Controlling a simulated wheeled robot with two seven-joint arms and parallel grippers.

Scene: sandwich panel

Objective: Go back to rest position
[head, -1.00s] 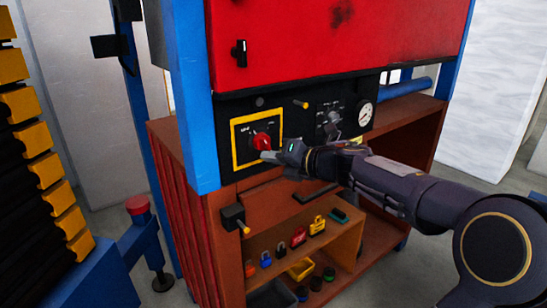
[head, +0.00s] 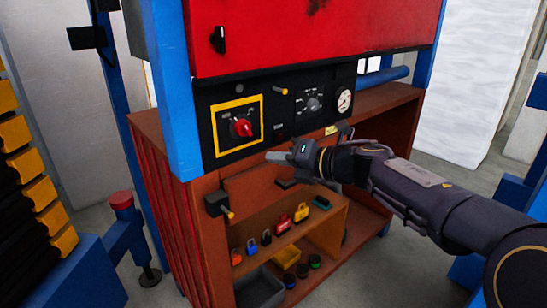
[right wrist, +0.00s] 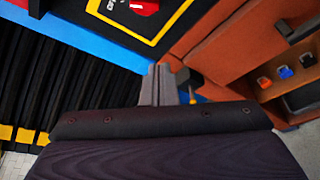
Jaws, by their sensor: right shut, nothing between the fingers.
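My right gripper (head: 277,158) is in front of the panel in the head view, below and to the right of the red rotary knob (head: 242,128). It is shut and empty, and it is apart from the knob. The knob sits in a yellow-framed plate (head: 262,108) on the black control panel (head: 205,125). In the right wrist view the gripper fingers (right wrist: 157,85) are together, with part of the red knob (right wrist: 145,5) at the top edge. My left gripper is not in view.
The brown cabinet (head: 160,190) has a shelf with several padlocks (head: 283,224), a yellow bin (head: 287,256) and a grey bin (head: 260,290). A black handle with a yellow tip (head: 217,204) sticks out at the cabinet's front. Blue posts (head: 172,90) flank the cabinet.

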